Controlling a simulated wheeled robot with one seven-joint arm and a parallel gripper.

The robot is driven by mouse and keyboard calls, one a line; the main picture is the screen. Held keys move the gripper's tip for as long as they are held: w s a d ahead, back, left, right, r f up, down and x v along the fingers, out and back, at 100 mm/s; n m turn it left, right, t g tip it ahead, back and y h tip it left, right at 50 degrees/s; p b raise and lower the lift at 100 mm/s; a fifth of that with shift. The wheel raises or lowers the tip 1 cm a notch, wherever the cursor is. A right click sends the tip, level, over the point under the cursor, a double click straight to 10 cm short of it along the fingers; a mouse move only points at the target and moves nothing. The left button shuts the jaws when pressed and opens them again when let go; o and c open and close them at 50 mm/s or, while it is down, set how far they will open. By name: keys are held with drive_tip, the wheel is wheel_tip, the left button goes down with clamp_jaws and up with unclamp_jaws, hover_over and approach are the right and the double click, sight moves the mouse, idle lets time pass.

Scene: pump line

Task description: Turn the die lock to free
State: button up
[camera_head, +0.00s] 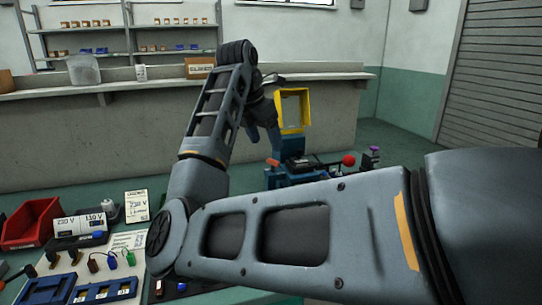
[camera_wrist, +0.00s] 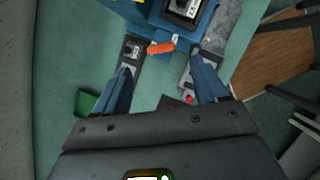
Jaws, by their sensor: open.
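The die lock appears to be the small orange lever (camera_wrist: 160,48) on the front of the blue press (camera_wrist: 187,25). It lies roughly sideways in the wrist view, with a light metal pivot at its right end. The orange lever also shows in the head view (camera_head: 272,162), at the left side of the blue machine (camera_head: 296,178). My gripper (camera_wrist: 162,68) is open and empty, its two blue fingers on either side of the lever's line. Whether they touch it cannot be told. In the head view my gripper (camera_head: 262,138) hangs just above and left of the lever.
A yellow frame (camera_head: 293,110) stands above the machine, and a red-knobbed lever (camera_head: 348,160) sticks out right. A red bin (camera_head: 32,222), voltage cards and a blue tray (camera_head: 106,291) lie on the left bench. A long counter (camera_head: 150,140) runs behind.

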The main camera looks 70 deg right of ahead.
sight(273, 160)
drive_tip(key=shift+p+x, duration=0.3)
drive_tip(key=shift+x, duration=2.9)
drive_tip(key=c, duration=1.1)
drive_tip(key=shift+o, duration=0.2)
drive_tip(key=n, duration=0.2)
drive_tip(key=n+t+b, duration=0.2)
drive_tip(key=n, duration=0.1)
drive_tip(key=shift+s+a+n, duration=0.1)
drive_tip(key=shift+s+n, duration=0.15)
drive_tip(key=shift+n, duration=0.05)
drive_tip(key=n, duration=0.2)
drive_tip(key=n+t+b, duration=0.1)
drive_tip(key=n, duration=0.1)
drive_tip(key=n+t+b, duration=0.1)
drive_tip(key=n, duration=0.1)
drive_tip(key=shift+s+y, duration=0.25)
drive_tip(key=shift+y, duration=0.05)
drive_tip(key=shift+n, duration=0.3)
drive_tip(key=shift+r, duration=0.1)
